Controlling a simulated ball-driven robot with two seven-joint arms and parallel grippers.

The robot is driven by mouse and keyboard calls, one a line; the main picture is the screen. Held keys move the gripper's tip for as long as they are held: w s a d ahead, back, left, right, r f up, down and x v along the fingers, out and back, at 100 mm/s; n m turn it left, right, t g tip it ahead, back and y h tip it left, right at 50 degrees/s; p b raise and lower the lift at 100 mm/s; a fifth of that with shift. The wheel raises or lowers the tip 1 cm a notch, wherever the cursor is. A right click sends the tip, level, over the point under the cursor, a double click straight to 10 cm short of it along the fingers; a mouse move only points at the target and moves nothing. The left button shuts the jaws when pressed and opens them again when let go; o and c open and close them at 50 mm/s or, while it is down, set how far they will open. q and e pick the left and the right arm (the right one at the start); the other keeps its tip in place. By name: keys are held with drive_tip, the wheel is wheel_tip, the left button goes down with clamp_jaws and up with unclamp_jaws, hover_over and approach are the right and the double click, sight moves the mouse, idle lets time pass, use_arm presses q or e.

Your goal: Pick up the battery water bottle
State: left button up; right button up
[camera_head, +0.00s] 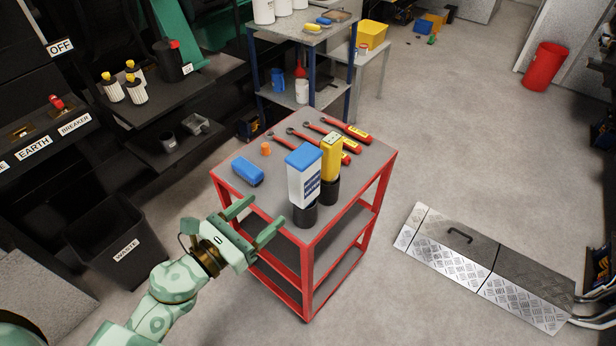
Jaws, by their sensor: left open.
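The battery water bottle (303,187) appears to be the white one with a blue top and a blue label, too small to read. It stands upright in a black round holder (304,216) at the near corner of the red-framed cart (228,177). My left gripper (266,212) is open and empty, at the cart's near left edge. Its fingers point toward the cart top, to the left of the bottle and apart from it in the picture. My right gripper is not in view.
A yellow bottle (331,158) in another black holder stands close behind the white bottle. Several red-handled wrenches (346,131), a blue object (247,171) and a small orange piece (266,149) lie on the cart. A waste bin (117,243) stands left.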

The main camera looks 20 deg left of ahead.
sight(294, 183)
use_arm(q)
drive_tip(key=p+x, duration=0.2)
drive_tip(key=x, duration=0.8)
drive_tip(key=shift+w, duration=0.15)
drive_tip(key=shift+w+d, duration=0.15)
drive_tip(key=shift+w, duration=0.35)
drive_tip(key=x, duration=0.4)
drive_tip(key=shift+w+d, duration=0.1)
drive_tip(key=shift+w, duration=0.3)
drive_tip(key=shift+s, duration=0.1)
drive_tip(key=shift+c, duration=0.6)
drive_tip(key=c, duration=1.1)
drive_tip(key=shift+o, duration=0.2)
